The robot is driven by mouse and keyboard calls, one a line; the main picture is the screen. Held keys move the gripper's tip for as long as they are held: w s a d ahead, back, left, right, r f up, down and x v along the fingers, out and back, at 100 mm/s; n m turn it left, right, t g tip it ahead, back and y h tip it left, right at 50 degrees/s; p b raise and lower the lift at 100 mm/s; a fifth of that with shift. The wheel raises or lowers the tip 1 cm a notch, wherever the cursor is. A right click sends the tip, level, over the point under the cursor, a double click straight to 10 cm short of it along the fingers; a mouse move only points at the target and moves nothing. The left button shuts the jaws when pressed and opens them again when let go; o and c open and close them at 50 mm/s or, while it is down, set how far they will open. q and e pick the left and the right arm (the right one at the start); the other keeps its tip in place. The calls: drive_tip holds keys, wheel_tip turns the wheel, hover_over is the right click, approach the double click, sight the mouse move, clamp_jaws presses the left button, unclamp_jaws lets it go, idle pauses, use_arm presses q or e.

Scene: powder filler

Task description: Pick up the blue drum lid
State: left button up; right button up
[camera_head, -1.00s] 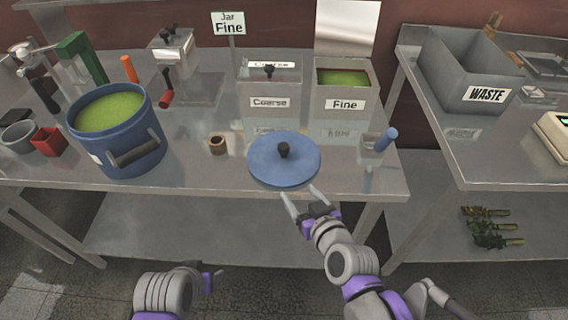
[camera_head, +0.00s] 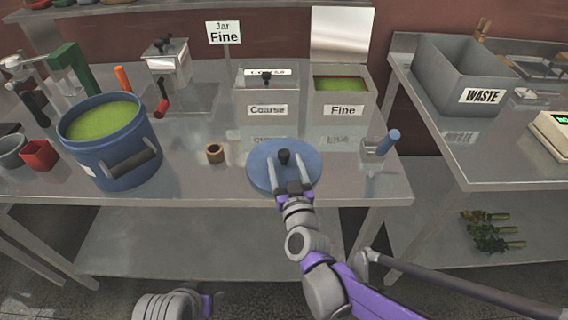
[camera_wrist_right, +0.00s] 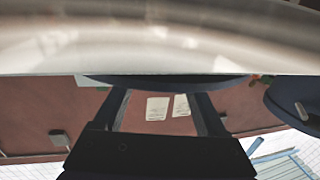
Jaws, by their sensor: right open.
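The blue drum lid (camera_head: 262,178) lies flat on the steel table near its front edge, with a black knob (camera_head: 284,156) at its centre. My right gripper (camera_head: 285,160) is open over the lid, with one finger on each side of the knob. I cannot tell whether the fingers touch the knob or lid. Its two dark fingers also show in the right wrist view (camera_wrist_right: 160,108). My left gripper (camera_head: 212,304) is partly in view at the bottom, below the table front; its jaws are unclear. The open blue drum (camera_head: 108,160) holds green powder.
A small brown ring (camera_head: 214,153) and a holder with a blue-handled tool (camera_head: 380,146) flank the lid. The Coarse bin (camera_head: 266,125) and Fine bin (camera_head: 342,125) stand behind it. A grey waste bin (camera_head: 450,85) is on the right table.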

sight(285, 158)
drive_tip(key=w, duration=0.4)
drive_tip(key=shift+a, duration=0.2)
drive_tip(key=shift+s, duration=0.1)
clamp_jaws()
